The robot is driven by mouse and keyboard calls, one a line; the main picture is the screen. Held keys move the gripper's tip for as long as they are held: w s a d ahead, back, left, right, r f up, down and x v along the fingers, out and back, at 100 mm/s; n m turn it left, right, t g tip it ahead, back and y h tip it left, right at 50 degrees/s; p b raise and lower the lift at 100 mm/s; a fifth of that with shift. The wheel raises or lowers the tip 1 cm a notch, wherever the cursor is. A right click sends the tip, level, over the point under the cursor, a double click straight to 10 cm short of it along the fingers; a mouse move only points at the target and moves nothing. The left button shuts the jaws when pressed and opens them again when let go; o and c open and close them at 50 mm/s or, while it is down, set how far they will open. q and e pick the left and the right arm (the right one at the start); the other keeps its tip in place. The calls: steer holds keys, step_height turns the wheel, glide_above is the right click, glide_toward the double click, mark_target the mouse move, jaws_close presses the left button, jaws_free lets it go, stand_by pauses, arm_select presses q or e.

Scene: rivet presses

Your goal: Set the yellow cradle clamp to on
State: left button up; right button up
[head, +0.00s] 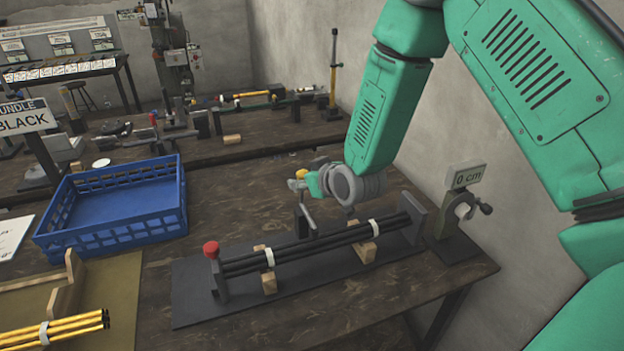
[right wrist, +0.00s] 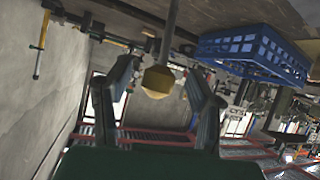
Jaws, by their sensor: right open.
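The yellow clamp knob (right wrist: 158,80) is a faceted yellow piece on the end of a grey rod in the right wrist view. It lies between the two spread fingers of my right gripper (right wrist: 161,73), with space visible on both sides. In the head view the yellow piece (head: 301,173) is small, at the tip of my right gripper (head: 298,184), behind the black rod bundle (head: 320,241). The gripper is open and holds nothing. The clamp's base and its on/off setting cannot be made out. My left gripper is not in view.
The bundle lies on wooden blocks (head: 364,251) over a dark base plate (head: 190,290), with a red knob (head: 211,249) at its left end. A blue crate (head: 110,235) stands left. Yellow rods (head: 60,328) lie front left.

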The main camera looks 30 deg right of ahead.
steer(key=v, duration=1.2)
steer(key=shift+f, duration=0.1)
